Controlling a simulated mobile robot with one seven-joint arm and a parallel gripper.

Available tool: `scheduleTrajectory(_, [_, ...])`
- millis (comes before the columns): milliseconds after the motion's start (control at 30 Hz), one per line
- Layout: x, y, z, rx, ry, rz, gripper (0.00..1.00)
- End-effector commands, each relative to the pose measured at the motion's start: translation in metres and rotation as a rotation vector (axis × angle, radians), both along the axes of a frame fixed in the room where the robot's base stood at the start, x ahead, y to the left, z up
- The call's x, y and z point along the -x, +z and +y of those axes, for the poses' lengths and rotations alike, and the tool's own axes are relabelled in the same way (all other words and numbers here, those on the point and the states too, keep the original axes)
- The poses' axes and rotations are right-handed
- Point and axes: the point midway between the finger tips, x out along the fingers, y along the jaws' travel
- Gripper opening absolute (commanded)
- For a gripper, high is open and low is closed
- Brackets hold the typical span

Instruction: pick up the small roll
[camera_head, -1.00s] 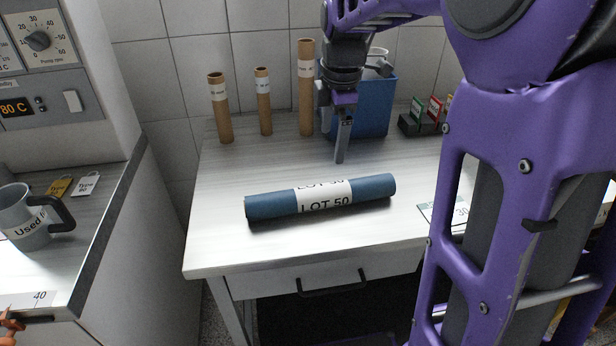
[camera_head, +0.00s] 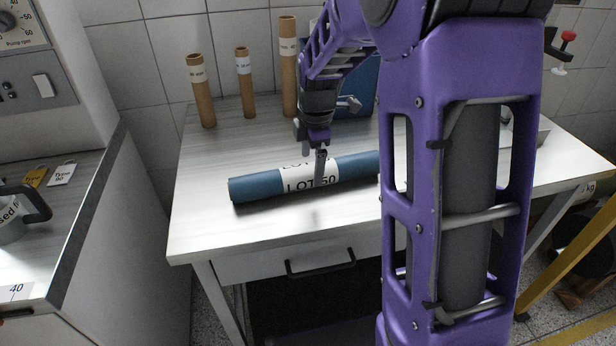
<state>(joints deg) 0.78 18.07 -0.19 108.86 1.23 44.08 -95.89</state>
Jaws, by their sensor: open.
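A blue roll (camera_head: 254,187) with a white label reading "LOT 50" lies on its side on the pale table, slightly slanted. Three upright brown tubes with white labels stand at the back left: a medium one (camera_head: 202,97), a thin one (camera_head: 245,88) and a taller one (camera_head: 289,75). I cannot tell for certain which is the small roll. My gripper (camera_head: 313,167) points down, open and empty, over the blue roll's label. One finger overlaps the roll in the picture; whether it touches is unclear. My arm hides the roll's right end.
A blue bin (camera_head: 355,92) stands behind my gripper, partly hidden. The table's (camera_head: 215,228) front left is clear, with a drawer handle (camera_head: 320,262) below. A side counter (camera_head: 50,230) at left holds a grey mug (camera_head: 12,222) and tags (camera_head: 62,173).

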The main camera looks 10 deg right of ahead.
Motion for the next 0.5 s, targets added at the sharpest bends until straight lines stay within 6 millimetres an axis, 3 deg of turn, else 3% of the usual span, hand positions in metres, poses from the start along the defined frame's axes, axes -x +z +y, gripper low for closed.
scheduleTrajectory(167, [-0.004, -0.029, 0.001, 0.0, 0.0, 0.003, 1.0])
scheduleTrajectory(400, [-0.006, -0.032, 0.001, 0.0, -0.001, 0.0, 1.0])
scheduleTrajectory(500, [-0.006, -0.032, 0.001, 0.0, -0.001, 0.0, 0.86])
